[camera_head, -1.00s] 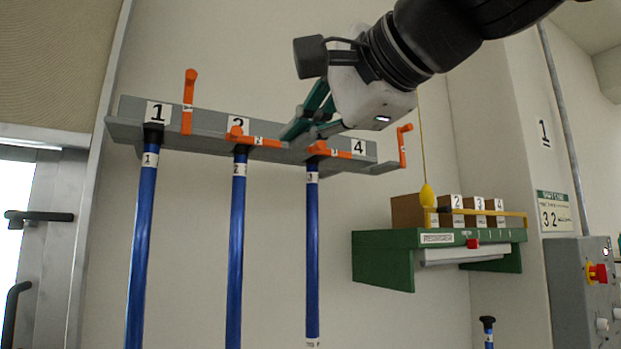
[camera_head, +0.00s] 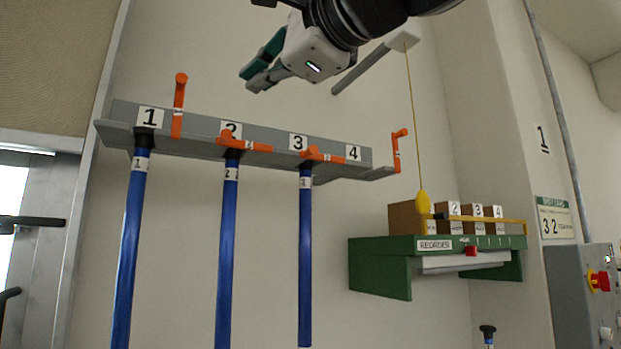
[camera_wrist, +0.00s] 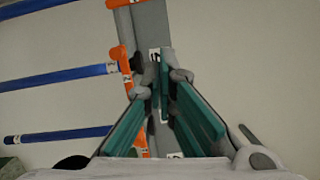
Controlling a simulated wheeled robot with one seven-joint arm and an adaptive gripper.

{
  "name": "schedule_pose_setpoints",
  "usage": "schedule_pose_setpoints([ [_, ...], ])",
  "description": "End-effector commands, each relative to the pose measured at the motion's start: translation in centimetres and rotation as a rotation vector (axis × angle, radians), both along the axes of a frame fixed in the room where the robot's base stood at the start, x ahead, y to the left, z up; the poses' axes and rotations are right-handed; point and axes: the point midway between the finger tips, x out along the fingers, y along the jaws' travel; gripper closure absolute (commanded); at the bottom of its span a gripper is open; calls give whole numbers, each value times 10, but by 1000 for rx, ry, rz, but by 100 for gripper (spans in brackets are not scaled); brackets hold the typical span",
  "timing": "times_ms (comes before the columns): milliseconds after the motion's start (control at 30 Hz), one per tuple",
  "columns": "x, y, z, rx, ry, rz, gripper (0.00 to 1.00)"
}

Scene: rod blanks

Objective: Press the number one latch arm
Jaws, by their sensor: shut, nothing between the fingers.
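The number one latch arm (camera_head: 179,105) is orange and stands upright on the grey rack (camera_head: 190,145), just right of the label 1 (camera_head: 150,117). Latch arms two (camera_head: 245,143) and three (camera_head: 320,155) lie nearly level across the rack, by the tops of their rods. Latch arm four (camera_head: 397,150) stands upright at the right end. My gripper (camera_head: 250,80) is shut and empty, above the rack and to the right of latch arm one, apart from it. In the wrist view, my gripper (camera_wrist: 161,78) appears in front of the rack; which latch arms show there is hard to tell.
Blue rods one (camera_head: 130,240), two (camera_head: 228,250) and three (camera_head: 305,250) hang below the rack. A green shelf (camera_head: 380,270) with several boxes is at right, with a yellow pull cord (camera_head: 412,120) above it. Wall around my gripper is clear.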

Motion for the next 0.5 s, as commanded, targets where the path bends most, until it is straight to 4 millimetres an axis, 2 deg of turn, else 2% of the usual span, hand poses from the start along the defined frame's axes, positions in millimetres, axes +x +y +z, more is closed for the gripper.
schedule_pose_setpoints([
  [367, 51, 53, 5, 0, 3, 0, 100],
  [500, 39, 69, 9, -1, 1, 0, 100],
])
